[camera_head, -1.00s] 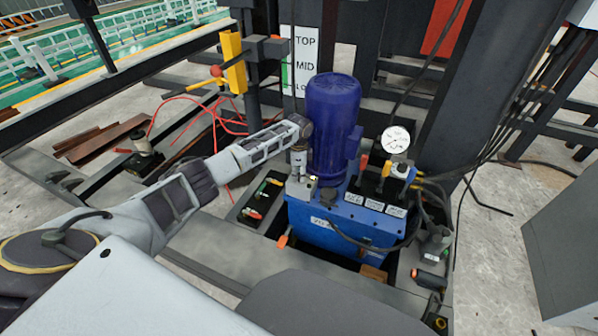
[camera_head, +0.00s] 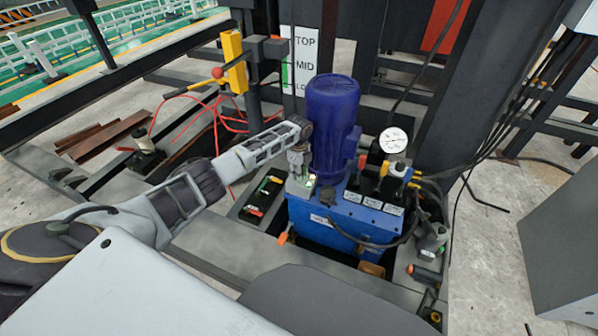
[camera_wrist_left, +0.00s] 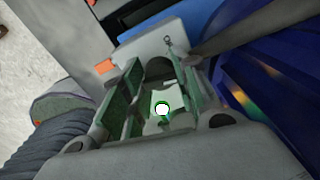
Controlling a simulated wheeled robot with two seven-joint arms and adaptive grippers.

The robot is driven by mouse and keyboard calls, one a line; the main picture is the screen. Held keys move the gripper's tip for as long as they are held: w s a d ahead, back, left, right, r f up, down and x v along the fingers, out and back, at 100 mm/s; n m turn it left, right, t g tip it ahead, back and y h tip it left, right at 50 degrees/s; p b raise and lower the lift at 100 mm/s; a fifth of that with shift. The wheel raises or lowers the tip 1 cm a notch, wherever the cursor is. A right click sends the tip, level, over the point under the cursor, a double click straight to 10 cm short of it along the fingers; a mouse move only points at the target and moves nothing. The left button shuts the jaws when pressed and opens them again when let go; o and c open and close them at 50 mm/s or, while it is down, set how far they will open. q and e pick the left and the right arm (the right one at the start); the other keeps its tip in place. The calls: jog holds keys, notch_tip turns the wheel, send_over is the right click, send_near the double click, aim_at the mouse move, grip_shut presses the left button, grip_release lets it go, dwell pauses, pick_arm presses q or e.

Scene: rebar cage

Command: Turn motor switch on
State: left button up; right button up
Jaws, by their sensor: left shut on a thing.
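The motor switch is a small grey box with a lit button (camera_head: 311,180) at the left rear corner of the blue power unit (camera_head: 335,228), beside the blue motor (camera_head: 333,125). My left gripper (camera_head: 301,182) reaches down to this box from above. In the left wrist view its green-padded fingers (camera_wrist_left: 158,110) stand on either side of the switch, and it is shut on it. The button (camera_wrist_left: 162,108) glows white with a green ring between the fingers. The gripper partly hides the switch. My right gripper is not in view.
A pressure gauge (camera_head: 393,140) and hoses stand right of the motor. A yellow box (camera_head: 233,62) with a red-knobbed lever is at the upper left. A tray with coloured items (camera_head: 262,198) lies left of the unit. A grey cabinet (camera_head: 565,235) is at the right.

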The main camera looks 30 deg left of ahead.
pick_arm(q)
jog(key=m, duration=0.2)
jog(key=shift+d+m, duration=0.1)
jog(key=shift+m, duration=0.3)
jog(key=shift+m+p, duration=0.4)
jog(key=shift+m, duration=1.6)
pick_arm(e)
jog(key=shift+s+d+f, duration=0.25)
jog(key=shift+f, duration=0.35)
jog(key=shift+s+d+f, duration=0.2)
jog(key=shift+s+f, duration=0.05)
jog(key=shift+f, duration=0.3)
pick_arm(q)
jog(key=shift+m, duration=0.3)
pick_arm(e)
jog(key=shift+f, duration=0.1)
pick_arm(q)
jog(key=o, duration=1)
jog(key=shift+o, duration=0.2)
jog(key=shift+r, duration=1.05)
notch_tip(320, 180, up, 10)
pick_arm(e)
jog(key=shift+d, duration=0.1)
pick_arm(q)
jog(key=shift+f, duration=0.1)
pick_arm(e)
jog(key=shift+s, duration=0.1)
